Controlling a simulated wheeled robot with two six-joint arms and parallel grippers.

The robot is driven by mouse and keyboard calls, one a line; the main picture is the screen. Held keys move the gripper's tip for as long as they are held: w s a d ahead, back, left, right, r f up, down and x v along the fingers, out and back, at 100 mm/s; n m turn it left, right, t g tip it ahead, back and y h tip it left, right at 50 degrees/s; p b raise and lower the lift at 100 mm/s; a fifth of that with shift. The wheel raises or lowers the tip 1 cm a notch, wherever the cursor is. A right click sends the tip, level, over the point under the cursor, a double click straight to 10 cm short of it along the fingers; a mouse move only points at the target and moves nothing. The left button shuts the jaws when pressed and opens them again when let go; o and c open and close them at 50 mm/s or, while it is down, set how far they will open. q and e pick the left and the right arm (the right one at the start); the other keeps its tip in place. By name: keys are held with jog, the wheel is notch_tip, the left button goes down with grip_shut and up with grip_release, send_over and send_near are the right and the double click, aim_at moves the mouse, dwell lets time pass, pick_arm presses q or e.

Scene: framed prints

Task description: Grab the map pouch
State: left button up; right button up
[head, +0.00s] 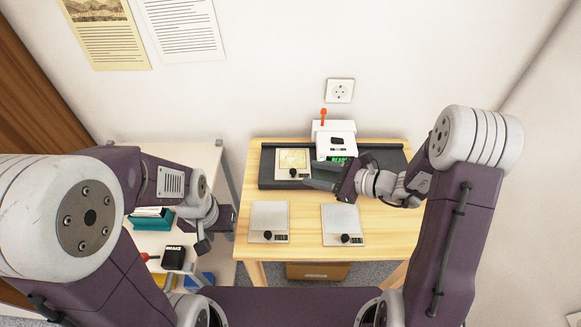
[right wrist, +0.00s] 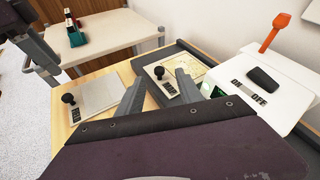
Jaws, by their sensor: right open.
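The map pouch (head: 293,158) seems to be the flat clear piece with a yellowish map and a black knob, lying on the dark mat left of the white machine. It also shows in the right wrist view (right wrist: 188,78), partly hidden behind a finger. My right gripper (head: 312,176) is open and empty, reaching in from the right, its fingers just beside the pouch's right front corner. In the right wrist view, the open fingers (right wrist: 160,84) point towards the pouch. My left gripper (head: 214,232) hangs by the side table; its jaw opening is unclear.
Two plain grey plates with black knobs, one left (head: 268,217) and one right (head: 342,219), lie on the wooden table's front. The white machine (head: 334,132) with an orange lever stands on the dark mat (head: 387,160). A white side table (head: 205,158) holds a teal holder (head: 151,222).

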aim_at(295, 172)
jog(key=shift+x, duration=0.9)
jog(key=x, duration=0.5)
jog(key=shift+s+f+b, duration=0.15)
jog(key=shift+f+b, duration=0.1)
jog(key=shift+b, duration=0.05)
grip_shut()
